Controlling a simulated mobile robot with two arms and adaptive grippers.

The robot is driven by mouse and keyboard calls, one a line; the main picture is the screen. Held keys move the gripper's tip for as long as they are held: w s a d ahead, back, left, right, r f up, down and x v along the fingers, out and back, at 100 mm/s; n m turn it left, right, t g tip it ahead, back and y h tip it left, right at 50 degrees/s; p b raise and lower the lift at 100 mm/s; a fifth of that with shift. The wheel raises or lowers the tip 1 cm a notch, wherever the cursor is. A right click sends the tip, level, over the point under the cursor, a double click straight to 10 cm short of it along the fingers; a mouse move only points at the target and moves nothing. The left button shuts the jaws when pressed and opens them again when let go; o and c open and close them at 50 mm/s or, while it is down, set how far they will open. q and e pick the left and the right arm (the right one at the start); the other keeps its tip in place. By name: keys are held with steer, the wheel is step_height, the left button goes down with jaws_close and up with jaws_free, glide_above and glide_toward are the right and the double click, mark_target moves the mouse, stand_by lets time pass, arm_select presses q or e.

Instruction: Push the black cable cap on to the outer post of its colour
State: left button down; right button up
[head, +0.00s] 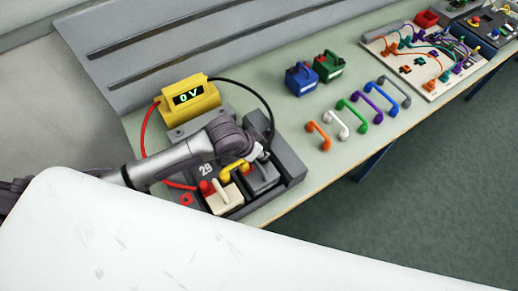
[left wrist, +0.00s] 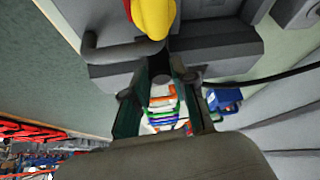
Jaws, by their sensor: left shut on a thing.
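My left gripper (head: 262,155) is at the inner right part of the dark tray (head: 291,163), over the dark grey cell (head: 262,178). It is shut on the black cable's cap, mostly hidden by the fingers. The black cable (head: 262,95) arches from the yellow 0 V meter (head: 188,99) down to the gripper; it also shows in the left wrist view (left wrist: 265,77). Whether the cap touches a post cannot be told. A yellow link (head: 233,170) lies between the dark grey cell and the cream cell (head: 223,198). The red cable (head: 147,125) runs down to the cream cell's side. My right gripper is not in view.
Several coloured handles (head: 350,117) lie right of the tray. A blue block (head: 301,79) and a green block (head: 328,66) stand behind them. A wired board (head: 425,60) is at the far right. The bench's front edge runs close to the tray.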

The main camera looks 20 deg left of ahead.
arm_select(q)
steer(key=shift+f, duration=0.3)
steer(key=shift+c, duration=1.9)
jaws_free()
steer(key=shift+r, duration=0.35)
step_height(320, 180, up, 8)
steer(key=shift+p, duration=0.45)
steer(key=shift+s+f, duration=0.1)
steer(key=shift+s, duration=0.05)
